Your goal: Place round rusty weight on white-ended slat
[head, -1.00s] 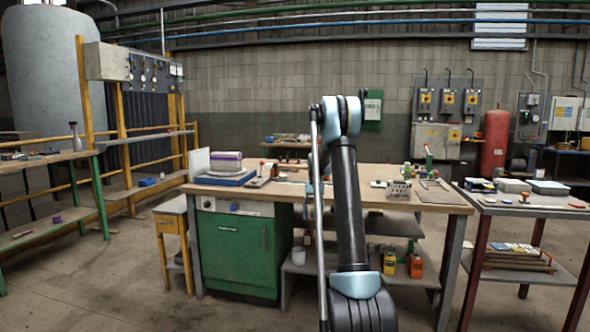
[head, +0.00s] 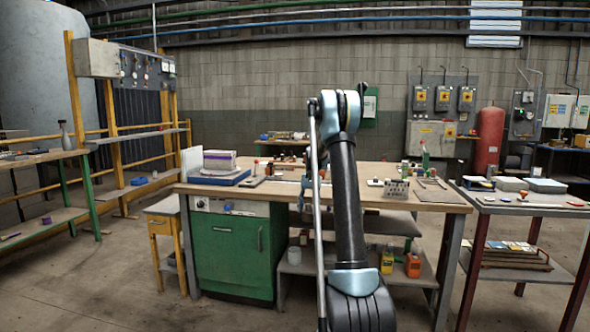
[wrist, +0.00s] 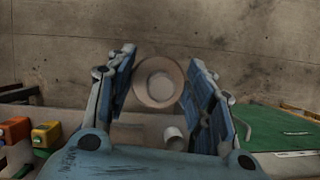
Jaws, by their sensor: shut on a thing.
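In the wrist view my gripper (wrist: 163,60) has its two blue-padded fingers on either side of a round, tan, disc-shaped thing with a paler round centre (wrist: 158,82). It appears to be the round weight, and my gripper is shut on it. Bare concrete floor shows behind it. I cannot pick out the white-ended slat with certainty in either view.
A wooden-topped workbench (head: 330,187) with a green cabinet (head: 232,247) stands ahead, with several things on top. A smaller table (head: 510,205) stands at the right. A wooden-topped bench (head: 40,158) is at the left. Concrete floor (head: 110,275) is open at the front left.

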